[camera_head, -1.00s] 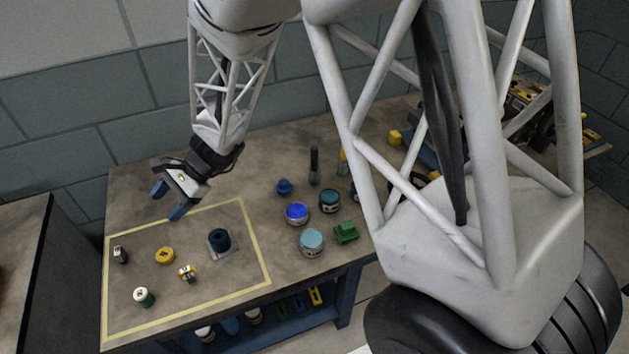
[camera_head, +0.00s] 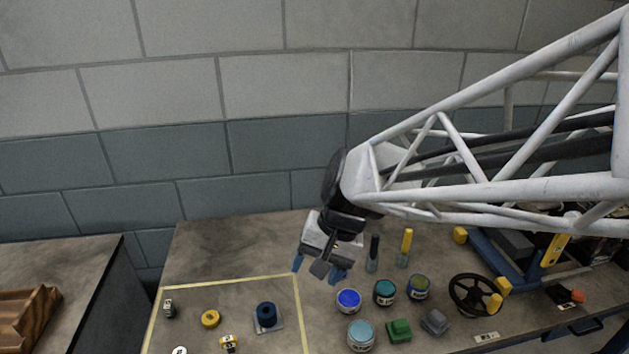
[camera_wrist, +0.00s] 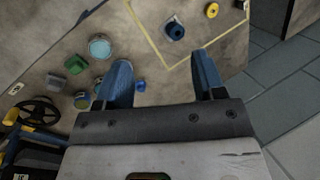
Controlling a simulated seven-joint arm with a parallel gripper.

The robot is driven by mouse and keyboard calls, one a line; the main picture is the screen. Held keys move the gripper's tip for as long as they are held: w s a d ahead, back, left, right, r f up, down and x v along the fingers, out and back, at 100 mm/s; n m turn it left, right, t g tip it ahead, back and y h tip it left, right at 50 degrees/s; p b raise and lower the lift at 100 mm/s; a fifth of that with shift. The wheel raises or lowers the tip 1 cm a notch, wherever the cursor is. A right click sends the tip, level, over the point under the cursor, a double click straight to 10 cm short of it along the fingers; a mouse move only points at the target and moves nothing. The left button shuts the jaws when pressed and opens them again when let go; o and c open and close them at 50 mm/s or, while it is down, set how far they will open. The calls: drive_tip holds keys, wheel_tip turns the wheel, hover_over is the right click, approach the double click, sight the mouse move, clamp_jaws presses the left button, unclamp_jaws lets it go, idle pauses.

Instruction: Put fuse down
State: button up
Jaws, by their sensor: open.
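My gripper (camera_head: 318,268) is open above the bench, just right of the yellow-taped area's back right corner. In the wrist view its two blue fingers (camera_wrist: 163,68) stand wide apart with nothing held between them. I cannot tell for sure which thing is the fuse. A small dark piece with a pale end (camera_head: 169,308) stands in the taped area at the left. A yellow and white piece (camera_head: 229,343) is also there, near the picture's bottom edge.
The yellow tape (camera_head: 228,281) also frames a yellow ring (camera_head: 210,318) and a blue cylinder on a grey plate (camera_head: 277,327). Right of it stand paint tins (camera_head: 361,334), a green block (camera_head: 399,330) and a black handwheel (camera_head: 470,294). The bench's back left is clear.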

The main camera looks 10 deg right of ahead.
drive_tip(key=s+d+r+n+t+h, duration=0.2)
drive_tip(key=s+d+r+n+h, duration=0.1)
drive_tip(key=s+d, duration=0.6)
drive_tip(key=shift+s+d+r+t+h, duration=0.15)
drive_tip(key=shift+d+r+t+h, duration=0.25)
drive_tip(key=shift+r+h, duration=0.3)
